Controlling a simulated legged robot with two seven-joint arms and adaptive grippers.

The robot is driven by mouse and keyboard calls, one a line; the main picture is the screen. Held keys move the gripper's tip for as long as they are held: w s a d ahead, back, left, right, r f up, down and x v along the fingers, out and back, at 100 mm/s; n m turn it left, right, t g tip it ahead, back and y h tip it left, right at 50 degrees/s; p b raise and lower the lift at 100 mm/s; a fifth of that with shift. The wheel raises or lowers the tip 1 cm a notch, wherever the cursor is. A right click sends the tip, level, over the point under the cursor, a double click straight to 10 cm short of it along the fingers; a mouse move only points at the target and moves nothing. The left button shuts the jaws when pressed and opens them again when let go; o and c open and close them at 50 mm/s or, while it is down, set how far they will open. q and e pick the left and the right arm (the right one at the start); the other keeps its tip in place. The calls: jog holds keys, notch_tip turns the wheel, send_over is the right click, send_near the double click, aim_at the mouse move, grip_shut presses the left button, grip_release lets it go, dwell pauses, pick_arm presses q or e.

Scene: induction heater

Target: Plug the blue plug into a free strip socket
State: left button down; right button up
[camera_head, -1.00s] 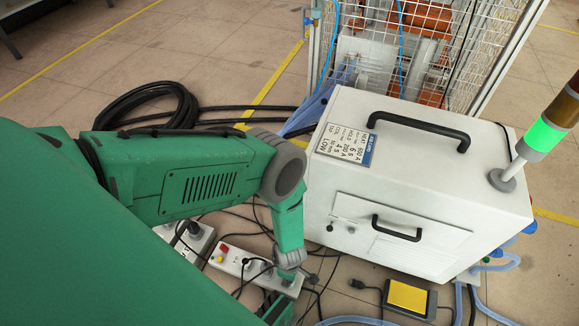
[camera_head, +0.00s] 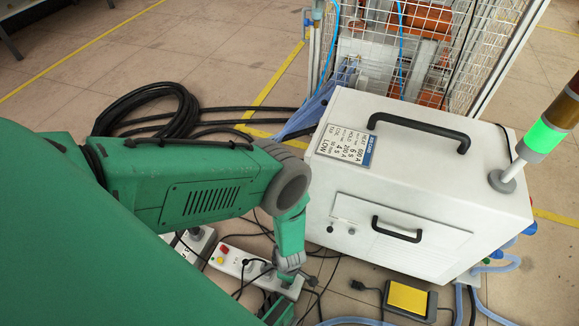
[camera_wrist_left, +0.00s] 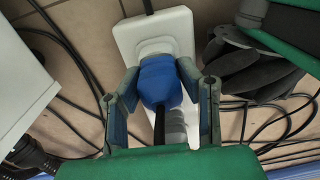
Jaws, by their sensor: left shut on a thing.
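The blue plug (camera_wrist_left: 158,82) is between the two fingers of my left gripper (camera_wrist_left: 160,88) in the left wrist view, and the gripper is shut on it. The plug's far end meets a pale raised socket part on the white power strip (camera_wrist_left: 128,35); I cannot tell how deep it sits. In the head view the strip (camera_head: 232,262) lies on the floor, with a red switch and a yellow button at one end. My left arm reaches down over the strip's near end and hides the blue plug there. My right gripper is not in view.
The white heater cabinet (camera_head: 420,190) stands right of my left arm. Black cables (camera_head: 165,105) coil on the floor behind the arm, and loose leads lie around the strip. A yellow pedal (camera_head: 408,298) lies in front of the cabinet.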

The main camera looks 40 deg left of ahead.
pick_arm(q)
jog(key=shift+s+a+f, duration=0.2)
jog(key=shift+a, duration=0.35)
jog(key=c, duration=1)
grip_release()
jog(key=shift+a, duration=0.1)
jog(key=shift+c, duration=0.2)
jog(key=shift+r, duration=0.1)
jog(key=shift+r, duration=0.25)
jog(key=r, duration=1)
jog(key=shift+w+d+r, duration=0.15)
jog(key=shift+d, duration=0.05)
jog(key=shift+r, duration=0.4)
jog(key=shift+r, duration=0.1)
